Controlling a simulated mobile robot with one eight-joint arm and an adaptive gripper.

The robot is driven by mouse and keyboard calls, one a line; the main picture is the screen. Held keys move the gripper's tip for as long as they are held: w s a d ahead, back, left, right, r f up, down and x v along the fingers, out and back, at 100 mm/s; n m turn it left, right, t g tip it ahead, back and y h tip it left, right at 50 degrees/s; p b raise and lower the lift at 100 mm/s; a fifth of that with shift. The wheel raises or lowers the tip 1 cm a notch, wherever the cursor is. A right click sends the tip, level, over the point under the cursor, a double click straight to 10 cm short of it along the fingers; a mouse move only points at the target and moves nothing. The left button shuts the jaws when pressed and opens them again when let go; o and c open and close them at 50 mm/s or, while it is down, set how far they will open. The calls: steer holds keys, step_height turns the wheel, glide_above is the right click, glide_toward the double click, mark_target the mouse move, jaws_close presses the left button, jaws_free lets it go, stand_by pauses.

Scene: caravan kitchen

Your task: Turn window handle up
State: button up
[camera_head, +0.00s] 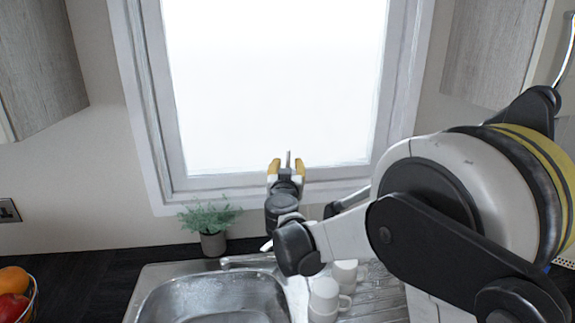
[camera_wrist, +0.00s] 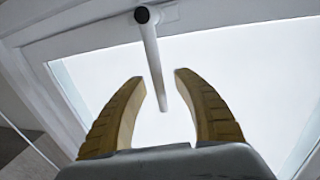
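The window (camera_head: 270,80) is a bright pane in a pale frame. Its handle (camera_wrist: 152,55) is a thin pale bar with a dark-ended round pivot on the frame, at the top of the wrist view. In that view its free end reaches between the fingers. The handle tip also shows in the head view (camera_head: 288,158), standing up between the fingertips. My gripper (camera_head: 287,168) is open in front of the lower window frame, and its yellow fingers also show in the wrist view (camera_wrist: 160,78). There are gaps on both sides of the bar. Depth is hard to judge.
Below are a metal sink (camera_head: 215,298), a faucet (camera_head: 245,259), white mugs (camera_head: 325,297) and a potted plant (camera_head: 213,242). A fruit basket (camera_head: 28,302) stands at lower left. Wall cabinets (camera_head: 40,65) flank the window. My arm hides part of the right counter.

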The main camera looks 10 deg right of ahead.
steer(key=v, duration=1.1)
steer(key=shift+s, duration=0.35)
steer(key=shift+a, duration=0.1)
steer(key=s+d+f+g+h, duration=0.25)
steer(key=s+d+g, duration=0.35)
steer(key=s+d, duration=0.55)
steer(key=s+a+f+n+g+y, duration=0.1)
steer(key=s+f+g+y, duration=0.1)
steer(key=s, duration=0.7)
steer(key=s+a+f+n+g+y, duration=0.1)
steer(key=s+f+y, duration=0.3)
steer(key=s, duration=0.5)
step_height(320, 180, down, 3)
steer(key=shift+s+a+r+g, duration=0.2)
steer(key=shift+a+g, duration=0.4)
steer(key=shift+g, duration=0.2)
